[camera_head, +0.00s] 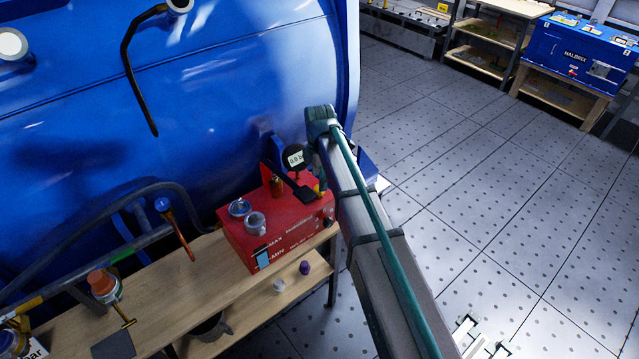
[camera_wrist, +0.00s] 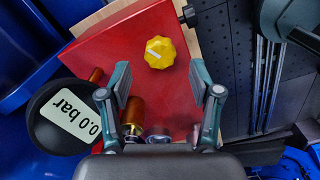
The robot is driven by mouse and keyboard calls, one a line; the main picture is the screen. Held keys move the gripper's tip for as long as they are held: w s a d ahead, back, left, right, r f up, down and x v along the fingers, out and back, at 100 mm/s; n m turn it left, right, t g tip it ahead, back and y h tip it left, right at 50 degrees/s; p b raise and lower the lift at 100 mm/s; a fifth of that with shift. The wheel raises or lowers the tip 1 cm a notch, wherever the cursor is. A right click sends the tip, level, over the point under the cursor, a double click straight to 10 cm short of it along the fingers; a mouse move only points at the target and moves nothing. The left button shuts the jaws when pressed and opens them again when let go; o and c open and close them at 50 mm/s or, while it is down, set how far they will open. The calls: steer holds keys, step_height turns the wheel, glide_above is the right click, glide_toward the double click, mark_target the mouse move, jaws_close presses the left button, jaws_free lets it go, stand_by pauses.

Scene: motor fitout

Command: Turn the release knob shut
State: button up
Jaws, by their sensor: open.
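A yellow lobed knob (camera_wrist: 160,52) with a pale pointer mark, which I take as the release knob, sits on the top of the red box (camera_wrist: 100,52). My gripper (camera_wrist: 160,80) is open, with its two teal fingertips apart and the knob just beyond the gap between them in the wrist view. Nothing is between the fingers that I can tell. In the head view a bit of the knob (camera_head: 319,189) shows beside my arm, which hides the rest. A round gauge (camera_wrist: 66,116) reads 0.0 bar; it also shows in the head view (camera_head: 295,157).
A brass cylinder (camera_wrist: 132,108) stands on the red box close to my left finger. A black knob (camera_wrist: 188,15) is at the box's edge. The box rests on a wooden bench (camera_head: 180,290) against a large blue tank (camera_head: 230,70). The floor (camera_head: 470,170) at right is open.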

steer(key=shift+f+p, duration=0.35)
steer(key=shift+f, duration=1.5)
steer(key=c, duration=1.1)
steer(key=shift+c, duration=0.2)
